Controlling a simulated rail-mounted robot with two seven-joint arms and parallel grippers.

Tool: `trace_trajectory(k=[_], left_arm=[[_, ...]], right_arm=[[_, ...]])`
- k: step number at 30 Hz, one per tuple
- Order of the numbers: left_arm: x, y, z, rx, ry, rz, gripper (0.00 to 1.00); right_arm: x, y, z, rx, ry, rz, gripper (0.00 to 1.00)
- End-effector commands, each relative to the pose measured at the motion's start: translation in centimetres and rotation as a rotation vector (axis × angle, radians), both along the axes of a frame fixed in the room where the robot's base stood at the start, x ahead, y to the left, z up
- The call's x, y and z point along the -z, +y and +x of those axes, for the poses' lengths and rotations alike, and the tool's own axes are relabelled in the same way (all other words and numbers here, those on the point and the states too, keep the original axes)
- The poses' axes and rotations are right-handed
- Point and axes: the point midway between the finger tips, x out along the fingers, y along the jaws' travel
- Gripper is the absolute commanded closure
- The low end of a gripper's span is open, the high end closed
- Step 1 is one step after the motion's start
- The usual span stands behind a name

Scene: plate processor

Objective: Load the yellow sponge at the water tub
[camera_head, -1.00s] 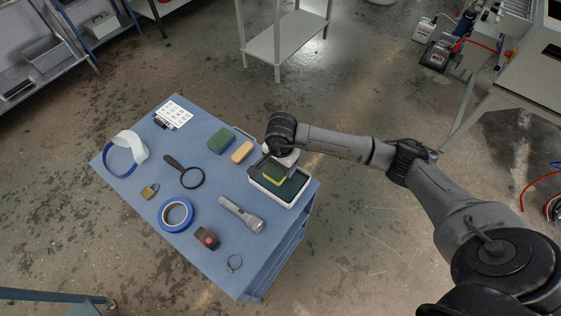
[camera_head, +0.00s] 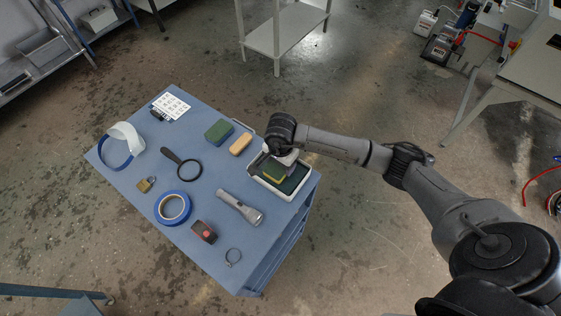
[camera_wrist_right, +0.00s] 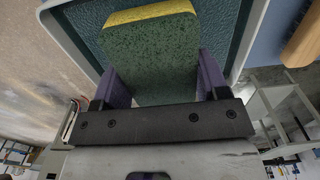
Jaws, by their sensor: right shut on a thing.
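The yellow sponge (camera_head: 275,173), with a dark green scouring face, is held at the white-rimmed water tub (camera_head: 293,195) on the right corner of the blue table. The sponge also shows in the right wrist view (camera_wrist_right: 150,50), green face toward the camera and yellow along its far edge. My right gripper (camera_head: 283,163) is shut on it, one finger on each side (camera_wrist_right: 165,85). The tub's dark green inside (camera_wrist_right: 92,18) lies behind the sponge in the wrist view. I cannot tell whether the sponge touches the tub's bottom. My left gripper is not in view.
A green sponge (camera_head: 218,131) and an orange-tan block (camera_head: 240,144) lie beside the tub. A flashlight (camera_head: 240,207), blue tape roll (camera_head: 173,207), magnifying glass (camera_head: 187,168), padlock (camera_head: 146,184), red-and-black device (camera_head: 204,232) and hose clamp (camera_head: 232,257) lie on the blue table (camera_head: 210,185).

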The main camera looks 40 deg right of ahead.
Motion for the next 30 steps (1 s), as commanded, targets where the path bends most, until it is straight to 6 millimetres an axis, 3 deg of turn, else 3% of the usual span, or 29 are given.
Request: trace_trajectory(k=[30], left_arm=[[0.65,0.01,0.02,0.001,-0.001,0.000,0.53]], right_arm=[[0.74,-0.01,0.01,0.000,0.000,0.000,0.51]])
